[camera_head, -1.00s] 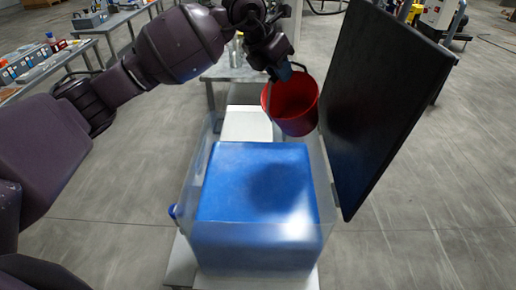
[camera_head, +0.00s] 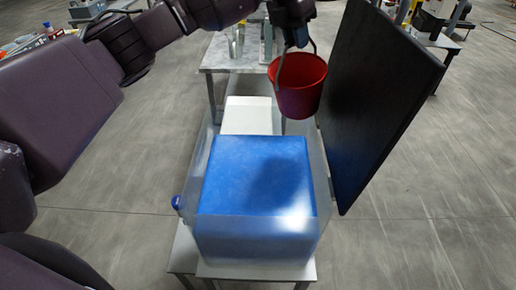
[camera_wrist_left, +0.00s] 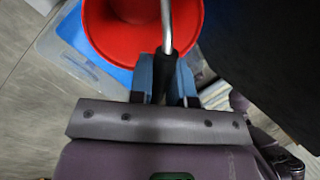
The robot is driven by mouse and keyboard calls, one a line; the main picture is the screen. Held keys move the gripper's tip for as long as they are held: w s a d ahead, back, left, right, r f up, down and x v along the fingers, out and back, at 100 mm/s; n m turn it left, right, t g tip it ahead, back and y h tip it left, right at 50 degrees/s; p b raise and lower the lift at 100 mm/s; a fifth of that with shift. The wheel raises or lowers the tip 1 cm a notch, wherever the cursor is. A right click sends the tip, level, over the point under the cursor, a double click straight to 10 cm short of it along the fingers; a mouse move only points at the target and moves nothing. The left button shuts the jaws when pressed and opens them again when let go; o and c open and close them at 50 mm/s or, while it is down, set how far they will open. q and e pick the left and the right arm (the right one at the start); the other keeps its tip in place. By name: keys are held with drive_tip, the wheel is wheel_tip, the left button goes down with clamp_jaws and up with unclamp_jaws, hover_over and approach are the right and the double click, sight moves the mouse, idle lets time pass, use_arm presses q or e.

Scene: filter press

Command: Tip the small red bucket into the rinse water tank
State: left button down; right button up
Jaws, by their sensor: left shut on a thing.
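The small red bucket (camera_head: 298,92) hangs nearly upright from its wire handle, above and beyond the far right corner of the tank. My left gripper (camera_head: 296,38) is shut on the handle (camera_wrist_left: 167,25), above the bucket. In the left wrist view the bucket (camera_wrist_left: 105,32) shows its red inside beyond the fingers (camera_wrist_left: 164,78); I cannot tell whether it holds anything. The rinse water tank (camera_head: 205,225) is a clear-walled box with a blue surface (camera_head: 255,165) inside. My right gripper is out of view.
A large black panel (camera_head: 375,105) stands slanted close to the right of the bucket and tank. A white block (camera_head: 247,116) sits behind the blue surface. A grey table (camera_head: 228,58) with metal containers stands behind. Open floor lies to the left.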

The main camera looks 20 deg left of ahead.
use_arm(q)
drive_tip(key=shift+w+d+r, duration=0.25)
drive_tip(key=shift+w+r, duration=0.15)
drive_tip(key=shift+w, duration=0.05)
drive_tip(key=shift+w+d+f+g+y, duration=0.35)
drive_tip(key=shift+w+g, duration=0.15)
drive_tip(key=shift+w, duration=0.2)
drive_tip(key=shift+w+d+f+g+y, duration=0.25)
drive_tip(key=shift+w+d+f+g, duration=0.1)
drive_tip(key=shift+w+g, duration=0.25)
drive_tip(key=shift+w, duration=0.15)
